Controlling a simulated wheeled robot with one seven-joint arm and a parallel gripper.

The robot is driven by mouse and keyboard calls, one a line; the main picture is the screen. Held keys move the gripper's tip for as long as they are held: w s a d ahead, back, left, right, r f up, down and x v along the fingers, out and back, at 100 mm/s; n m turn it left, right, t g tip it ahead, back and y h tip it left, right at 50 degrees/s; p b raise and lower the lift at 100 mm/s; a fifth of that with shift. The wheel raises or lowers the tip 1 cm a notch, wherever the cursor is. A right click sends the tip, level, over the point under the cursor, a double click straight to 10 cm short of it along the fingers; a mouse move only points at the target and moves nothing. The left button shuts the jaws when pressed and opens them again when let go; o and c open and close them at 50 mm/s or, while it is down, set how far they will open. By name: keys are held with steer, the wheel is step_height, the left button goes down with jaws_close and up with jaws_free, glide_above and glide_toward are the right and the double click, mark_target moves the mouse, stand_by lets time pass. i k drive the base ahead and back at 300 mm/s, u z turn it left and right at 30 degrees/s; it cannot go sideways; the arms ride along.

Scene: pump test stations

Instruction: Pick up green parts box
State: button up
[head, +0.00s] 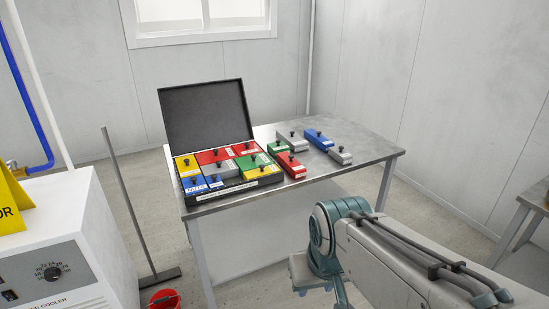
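A small green parts box (277,147) with a dark knob lies on the metal table (350,151), just right of the open black case (206,112). A second green piece (250,162) sits inside the case among red, grey, yellow and blue ones. My arm reaches in from the lower right, in front of the table and well short of the boxes. The fingertips of my gripper do not show, and nothing is seen held.
Loose on the table are a red box (291,165), two grey boxes (292,141) and a blue box (318,140). The table's right part is bare. A white cooler (70,240), a squeegee pole (130,200) and a red bucket (163,299) stand left. Another table (535,198) is at right.

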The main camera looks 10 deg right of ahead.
mark_target(279, 145)
steer(key=z, duration=0.95)
steer(key=i, duration=1.45)
steer(key=u, duration=0.3)
steer(key=i, duration=0.85)
steer(key=u, duration=1.3)
steer(key=i, duration=0.45)
steer(key=u, duration=0.35)
